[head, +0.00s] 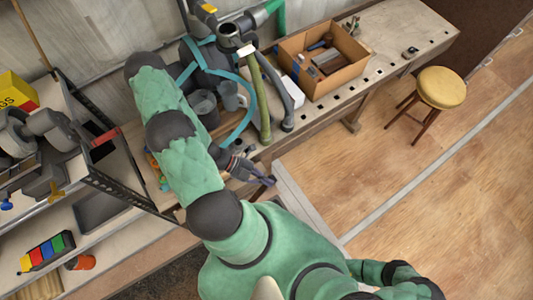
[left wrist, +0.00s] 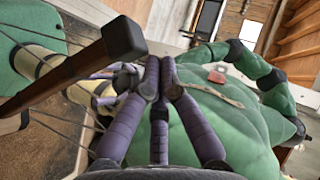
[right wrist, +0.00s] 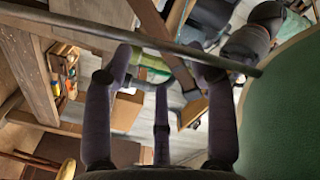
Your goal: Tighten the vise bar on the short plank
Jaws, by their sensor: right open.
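My left gripper (head: 262,177) is beside the front edge of the workbench in the head view. In the left wrist view (left wrist: 158,66) its purple fingers are drawn together at the tips, and I see nothing between them. A brown bar with a dark block end (left wrist: 124,39) lies to the left of these fingers; I cannot tell if it is part of the vise. My right gripper (right wrist: 162,65) is open, its fingers spread. A long grey rod (right wrist: 65,24) crosses the view at its fingertips; I cannot tell if they touch. I cannot make out the short plank for certain.
A cardboard box (head: 346,79) with tools stands on the workbench (head: 401,22), near grey buckets (head: 204,105) and hoses. A yellow stool (head: 441,87) stands on the open wooden floor. A shelf with a dark frame (head: 122,188) is at left.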

